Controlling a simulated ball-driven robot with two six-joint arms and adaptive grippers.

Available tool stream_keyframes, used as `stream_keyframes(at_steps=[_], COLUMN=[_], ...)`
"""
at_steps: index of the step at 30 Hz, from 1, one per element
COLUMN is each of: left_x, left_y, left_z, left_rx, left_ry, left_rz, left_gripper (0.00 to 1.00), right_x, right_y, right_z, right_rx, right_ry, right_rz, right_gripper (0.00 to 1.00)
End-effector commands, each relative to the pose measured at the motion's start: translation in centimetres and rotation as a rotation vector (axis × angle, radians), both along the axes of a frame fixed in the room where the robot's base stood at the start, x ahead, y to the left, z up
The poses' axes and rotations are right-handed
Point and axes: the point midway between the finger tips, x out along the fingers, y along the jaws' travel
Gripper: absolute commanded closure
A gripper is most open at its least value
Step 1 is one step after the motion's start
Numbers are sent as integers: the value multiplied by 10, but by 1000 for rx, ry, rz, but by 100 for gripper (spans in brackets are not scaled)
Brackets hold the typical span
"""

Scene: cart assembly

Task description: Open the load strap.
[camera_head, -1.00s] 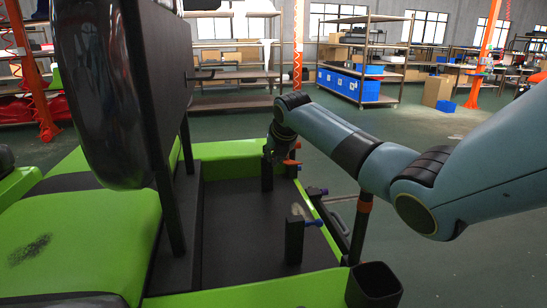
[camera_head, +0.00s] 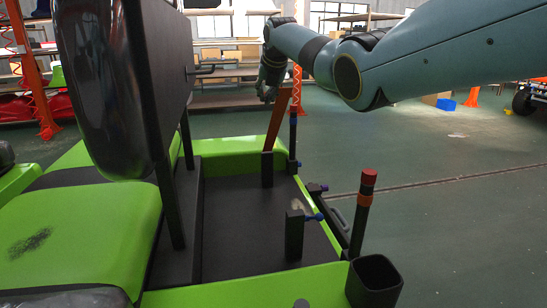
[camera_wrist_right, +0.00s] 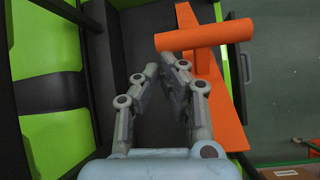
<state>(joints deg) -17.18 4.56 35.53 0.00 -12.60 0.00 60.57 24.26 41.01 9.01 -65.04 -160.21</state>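The load strap (camera_head: 276,125) is an orange bar standing up and leaning slightly right from a black post (camera_head: 267,170) at the far end of the cart's black load bed (camera_head: 235,220). In the right wrist view the strap (camera_wrist_right: 227,105) shows at the right, with its round orange crossbar (camera_wrist_right: 205,35) just beyond my fingers. My right gripper (camera_head: 267,92) is by the strap's upper end; its fingers (camera_wrist_right: 163,66) are partly apart with nothing visible between them. Whether a finger touches the strap I cannot tell. My left gripper is not in view.
A near black post (camera_head: 294,238) with a blue-tipped pin stands in the bed. A red-topped black post (camera_head: 362,215) and a black square cup (camera_head: 374,284) stand at the near right. A dark upright panel (camera_head: 120,90) is on the left.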

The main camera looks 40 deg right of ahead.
Motion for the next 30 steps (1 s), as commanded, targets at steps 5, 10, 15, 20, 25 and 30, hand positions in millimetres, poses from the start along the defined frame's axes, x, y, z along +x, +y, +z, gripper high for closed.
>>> stream_keyframes(at_steps=[5, 10, 15, 20, 25, 30], left_x=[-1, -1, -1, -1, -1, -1], left_y=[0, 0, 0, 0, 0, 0], left_z=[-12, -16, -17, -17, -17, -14], left_rx=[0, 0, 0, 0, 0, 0], left_ry=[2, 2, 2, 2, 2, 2], left_rz=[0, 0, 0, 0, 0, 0], left_gripper=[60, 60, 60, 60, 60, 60], right_x=[12, 16, 18, 18, 18, 18], right_y=[-8, -10, -10, -9, -9, -8], right_z=[13, 16, 16, 16, 16, 18], right_rx=[-4, -4, -3, -2, -2, -2], right_ry=[-16, -12, -9, -9, -8, -8], right_rz=[-5, -2, 1, 1, 1, 1], right_gripper=[100, 100, 100, 100, 100, 100])
